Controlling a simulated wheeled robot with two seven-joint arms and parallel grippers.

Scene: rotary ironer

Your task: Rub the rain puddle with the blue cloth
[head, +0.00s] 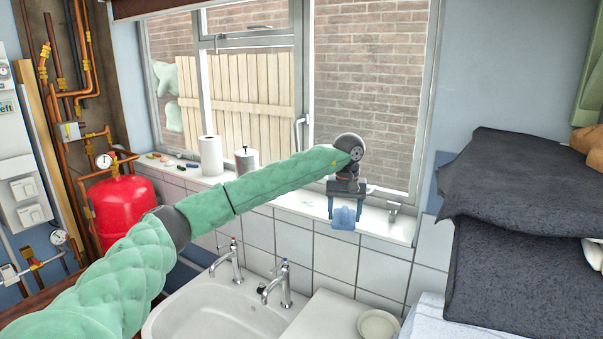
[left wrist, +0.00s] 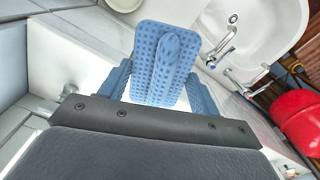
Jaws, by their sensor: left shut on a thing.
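My left gripper (head: 345,208) points down over the right part of the white window sill (head: 292,205). It is shut on the blue cloth (head: 344,219), which hangs just below the blue fingers. In the left wrist view the dimpled blue cloth (left wrist: 146,68) shows between the fingers, with a raised fold along its middle. The cloth is at the sill's front edge; I cannot tell whether it touches the sill. I cannot make out the rain puddle in either view. My right gripper is not in view.
A paper roll (head: 210,155) and a grey canister (head: 246,160) stand on the sill to the left. Below are a white sink (head: 215,312) with two taps and a small dish (head: 378,325). Dark folded textiles (head: 520,255) are stacked at the right.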

